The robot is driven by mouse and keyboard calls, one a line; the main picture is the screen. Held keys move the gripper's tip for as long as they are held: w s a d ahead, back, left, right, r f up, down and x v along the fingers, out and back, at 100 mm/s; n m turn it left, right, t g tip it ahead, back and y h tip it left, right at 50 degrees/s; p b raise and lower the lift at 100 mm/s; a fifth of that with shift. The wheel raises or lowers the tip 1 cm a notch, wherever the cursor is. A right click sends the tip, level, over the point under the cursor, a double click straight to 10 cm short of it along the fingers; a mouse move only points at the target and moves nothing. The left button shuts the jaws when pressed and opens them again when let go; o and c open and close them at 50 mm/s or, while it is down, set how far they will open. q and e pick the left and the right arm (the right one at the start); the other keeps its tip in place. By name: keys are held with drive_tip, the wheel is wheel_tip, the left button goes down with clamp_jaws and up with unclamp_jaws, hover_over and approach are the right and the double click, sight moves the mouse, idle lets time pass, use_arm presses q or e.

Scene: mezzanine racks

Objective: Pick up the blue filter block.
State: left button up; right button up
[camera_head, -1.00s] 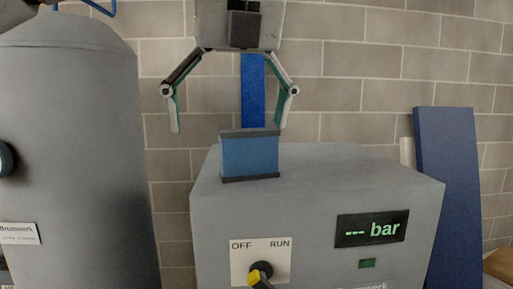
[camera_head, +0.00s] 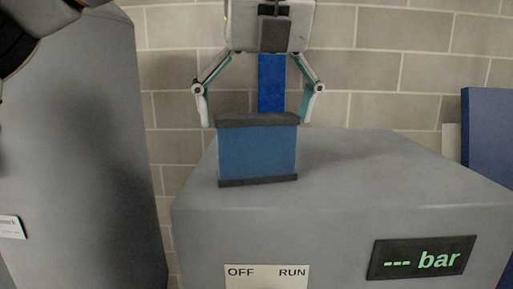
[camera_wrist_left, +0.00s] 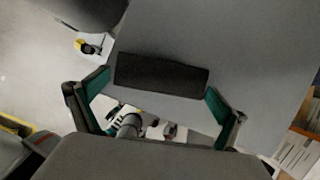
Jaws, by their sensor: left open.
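The blue filter block (camera_head: 257,152) has dark top and bottom caps and stands upright on the grey cabinet top (camera_head: 370,165). In the left wrist view its dark top cap (camera_wrist_left: 161,75) lies crosswise ahead of the palm. My left gripper (camera_head: 257,112) is open, its fingertips at about the height of the block's upper end, one to each side. In the left wrist view the open fingers (camera_wrist_left: 160,88) flank the cap, with gaps visible on both sides. My right gripper is in neither current view.
A large grey tank (camera_head: 75,130) stands left of the cabinet. The cabinet front carries an OFF/RUN plate (camera_head: 266,276) and a bar display (camera_head: 421,257). A blue upright strip (camera_head: 271,82) and a brick wall are behind; a blue panel (camera_head: 490,135) stands right.

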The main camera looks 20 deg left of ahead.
sight(256, 132)
use_arm(q)
drive_tip(key=x, duration=0.3)
drive_tip(key=shift+w+f, duration=0.15)
drive_tip(key=c, duration=0.9)
